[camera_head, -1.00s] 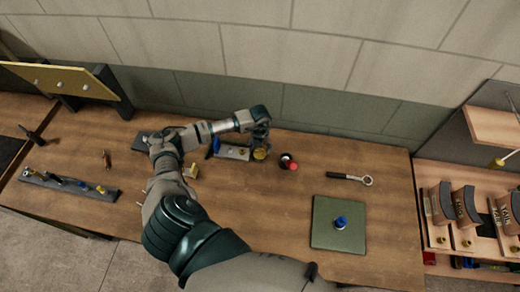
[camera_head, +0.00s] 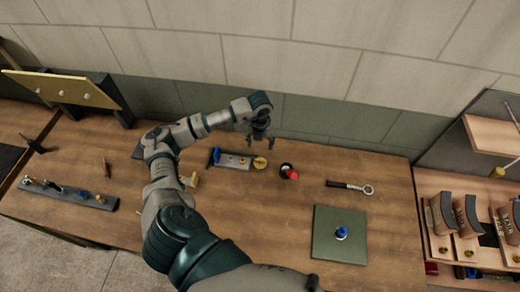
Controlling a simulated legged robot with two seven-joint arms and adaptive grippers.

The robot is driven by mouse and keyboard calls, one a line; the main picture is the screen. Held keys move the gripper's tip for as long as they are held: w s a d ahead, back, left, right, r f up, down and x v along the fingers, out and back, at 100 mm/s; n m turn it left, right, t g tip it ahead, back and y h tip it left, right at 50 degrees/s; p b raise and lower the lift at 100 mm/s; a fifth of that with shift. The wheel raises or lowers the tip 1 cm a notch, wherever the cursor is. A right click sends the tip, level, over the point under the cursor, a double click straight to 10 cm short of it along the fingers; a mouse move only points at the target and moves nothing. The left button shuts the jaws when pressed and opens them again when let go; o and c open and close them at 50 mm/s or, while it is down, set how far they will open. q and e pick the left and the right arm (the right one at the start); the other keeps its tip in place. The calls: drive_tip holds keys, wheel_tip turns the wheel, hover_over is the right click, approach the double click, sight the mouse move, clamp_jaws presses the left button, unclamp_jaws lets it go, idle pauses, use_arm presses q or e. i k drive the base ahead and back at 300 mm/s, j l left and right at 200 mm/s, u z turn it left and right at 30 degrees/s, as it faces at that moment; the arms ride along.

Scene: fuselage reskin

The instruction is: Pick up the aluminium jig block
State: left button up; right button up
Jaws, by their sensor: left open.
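The aluminium jig block appears to be the light grey bar (camera_head: 234,161) on the wooden bench, with a blue-handled piece (camera_head: 215,156) at its left end and a yellow round knob (camera_head: 260,162) at its right end. My left gripper (camera_head: 259,141) is open and empty, with its fingers pointing down. It appears just above the bar's right end in the picture, apart from it; the exact height gap is hard to judge. My right gripper is out of view.
A red-and-black round item (camera_head: 289,172) lies just right of the bar. A ratchet wrench (camera_head: 350,187) and a green mat (camera_head: 325,245) with a blue-topped piece lie further right. A small yellow piece (camera_head: 190,181) is near my forearm. The wall rises behind the bench.

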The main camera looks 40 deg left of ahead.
sight(225, 161)
drive_tip(key=k, duration=2)
